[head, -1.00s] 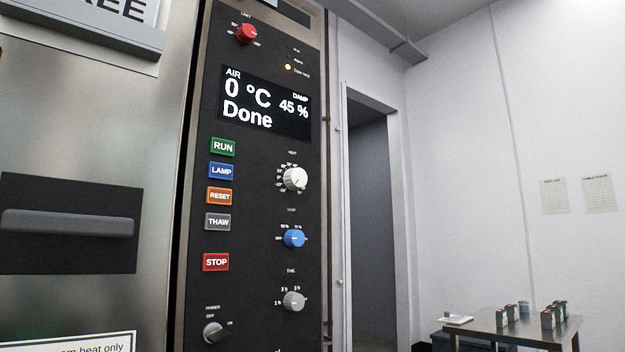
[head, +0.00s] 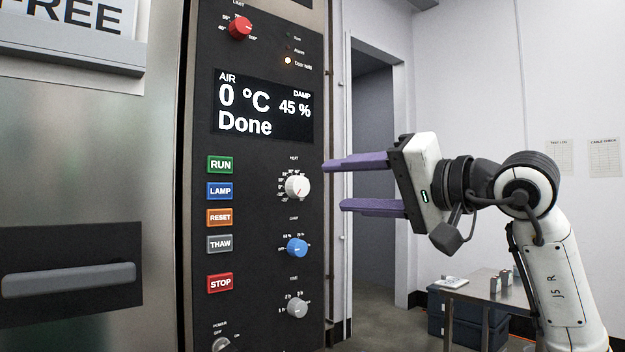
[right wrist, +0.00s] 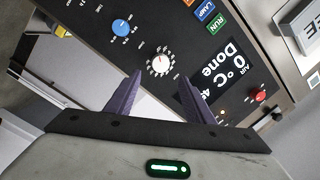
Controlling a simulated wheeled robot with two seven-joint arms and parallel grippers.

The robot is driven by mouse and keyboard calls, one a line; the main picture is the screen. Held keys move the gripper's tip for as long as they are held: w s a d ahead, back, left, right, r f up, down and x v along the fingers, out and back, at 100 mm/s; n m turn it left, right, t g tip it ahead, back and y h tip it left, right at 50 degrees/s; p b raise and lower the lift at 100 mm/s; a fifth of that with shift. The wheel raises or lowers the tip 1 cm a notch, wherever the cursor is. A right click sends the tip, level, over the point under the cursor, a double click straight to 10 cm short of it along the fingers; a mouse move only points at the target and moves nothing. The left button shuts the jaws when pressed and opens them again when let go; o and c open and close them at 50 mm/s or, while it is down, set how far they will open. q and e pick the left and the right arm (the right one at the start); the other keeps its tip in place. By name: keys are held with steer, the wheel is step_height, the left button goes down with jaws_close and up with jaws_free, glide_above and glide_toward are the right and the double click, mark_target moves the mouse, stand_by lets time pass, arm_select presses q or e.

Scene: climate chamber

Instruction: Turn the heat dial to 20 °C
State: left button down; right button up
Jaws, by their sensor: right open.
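The white heat dial (head: 298,187) sits on the black control panel, to the right of the RUN and LAMP buttons. Its scale figures are too small to read surely. The display (head: 262,108) above it reads AIR 0 °C, DAMP 45 % and Done. My right gripper (head: 333,186) is open and empty, its purple fingers pointing left toward the panel, to the right of the heat dial and apart from it. In the right wrist view the heat dial (right wrist: 160,65) shows beyond and between the open fingertips. My left gripper is not in view.
A blue damp dial (head: 297,247) and a grey time dial (head: 297,307) sit below the heat dial. A red limit dial (head: 240,27) is above the display. Several coloured buttons, such as STOP (head: 220,282), line the left. A doorway and a table (head: 470,290) stand behind my right arm.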

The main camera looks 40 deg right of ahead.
mark_target(303, 187)
steer(key=w, duration=0.2)
steer(key=w+a+p, duration=0.1)
steer(key=w, duration=0.4)
steer(key=shift+w+a, duration=0.35)
steer(key=shift+w, duration=0.05)
steer(key=shift+c, duration=0.3)
steer(key=c, duration=1)
steer(key=shift+m, duration=0.3)
